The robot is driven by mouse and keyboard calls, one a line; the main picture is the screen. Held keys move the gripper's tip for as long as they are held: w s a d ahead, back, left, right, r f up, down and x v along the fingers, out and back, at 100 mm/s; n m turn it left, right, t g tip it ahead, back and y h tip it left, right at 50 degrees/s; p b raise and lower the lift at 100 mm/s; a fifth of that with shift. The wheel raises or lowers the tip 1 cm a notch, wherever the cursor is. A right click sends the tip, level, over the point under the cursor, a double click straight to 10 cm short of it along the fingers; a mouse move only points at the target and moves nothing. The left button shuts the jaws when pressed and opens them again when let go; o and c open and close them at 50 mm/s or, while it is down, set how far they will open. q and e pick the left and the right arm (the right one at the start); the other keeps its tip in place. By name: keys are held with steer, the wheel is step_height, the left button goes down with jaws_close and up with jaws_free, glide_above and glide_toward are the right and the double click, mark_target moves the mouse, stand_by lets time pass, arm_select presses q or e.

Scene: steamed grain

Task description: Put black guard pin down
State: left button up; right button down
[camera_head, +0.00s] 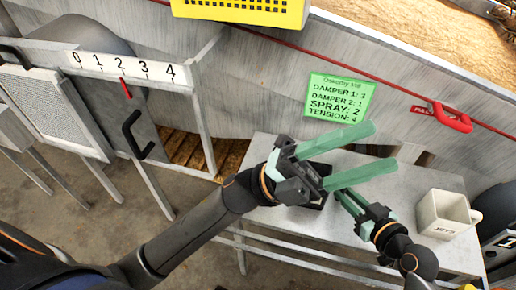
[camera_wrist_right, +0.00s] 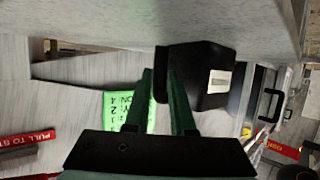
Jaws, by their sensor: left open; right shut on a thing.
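In the head view my right gripper (camera_head: 342,193) reaches in from the lower right, low over the grey table (camera_head: 400,183). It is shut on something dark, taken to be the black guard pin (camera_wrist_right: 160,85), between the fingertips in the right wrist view. Its outline merges with a black box (camera_wrist_right: 205,75) with a white label behind it, so its shape and any contact are unclear. In the head view the box (camera_head: 318,203) is mostly hidden by my left gripper (camera_head: 383,148). That gripper is open and empty, its green fingers spread above the table.
A white mug (camera_head: 445,214) stands on the table's right side. A green sign (camera_head: 339,98) and a red pull handle (camera_head: 452,117) are on the wall behind. A yellow crate (camera_head: 240,10) is at the top. A scale with a red pointer (camera_head: 126,88) is at left.

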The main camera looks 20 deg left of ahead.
steer(key=c, duration=0.7)
jaws_free()
arm_select(q)
steer(key=w+a+f+n+t+y, duration=0.1)
steer(key=a+f+n+t+y, duration=0.4)
steer(key=n, duration=0.7)
steer(key=w+a+f+n+t+y, duration=0.2)
steer(key=a+f+n+t+y, duration=0.2)
steer(key=a+n+t+y, duration=0.5)
steer(key=n+t+y, duration=0.1)
steer(key=n+y, duration=0.3)
steer(key=shift+a+f+t, duration=0.4)
arm_select(e)
steer(key=shift+d, duration=0.1)
